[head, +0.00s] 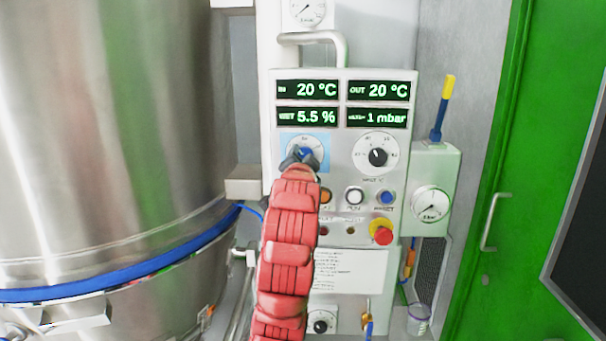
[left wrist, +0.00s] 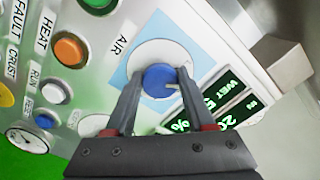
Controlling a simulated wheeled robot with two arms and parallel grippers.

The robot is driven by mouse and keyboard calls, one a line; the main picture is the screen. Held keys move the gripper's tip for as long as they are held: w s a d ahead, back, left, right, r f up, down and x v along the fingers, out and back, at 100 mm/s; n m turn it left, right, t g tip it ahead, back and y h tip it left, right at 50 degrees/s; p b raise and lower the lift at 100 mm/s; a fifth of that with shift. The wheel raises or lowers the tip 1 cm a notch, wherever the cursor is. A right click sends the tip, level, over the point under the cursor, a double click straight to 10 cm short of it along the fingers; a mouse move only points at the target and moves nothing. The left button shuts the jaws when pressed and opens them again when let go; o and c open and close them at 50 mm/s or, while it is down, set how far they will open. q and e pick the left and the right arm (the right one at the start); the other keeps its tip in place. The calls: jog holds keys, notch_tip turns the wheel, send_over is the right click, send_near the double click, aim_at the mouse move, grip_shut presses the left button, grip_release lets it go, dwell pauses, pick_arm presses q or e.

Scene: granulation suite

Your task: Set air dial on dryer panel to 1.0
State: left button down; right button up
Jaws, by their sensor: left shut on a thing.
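The dryer panel (head: 342,163) is a pale box with green-lit displays, facing me in the head view. The air dial is a blue knob (left wrist: 159,80) on a white round scale with a light blue square behind it, labelled AIR in the left wrist view. It sits at the panel's left, below the "5.5 %" display (head: 307,117). My left gripper (head: 303,157) is shut on the blue knob, one finger at each side. A pale pointer mark shows on the knob's right side in the wrist view. The scale's numbers are mostly hidden or unreadable. My right gripper is not in view.
A black dial (head: 377,156) sits right of the air dial. Below are orange, white and blue buttons and a red emergency stop (head: 382,236). A steel vessel (head: 110,130) fills the left; a green door (head: 500,180) stands at the right.

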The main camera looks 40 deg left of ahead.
pick_arm(q)
jog(key=shift+f+n+b, duration=0.2)
jog(key=shift+n+b, duration=2.1)
jog(key=shift+n, duration=0.2)
jog(key=shift+c, duration=1.3)
grip_release()
jog(key=shift+r, duration=0.1)
jog(key=shift+d, duration=0.1)
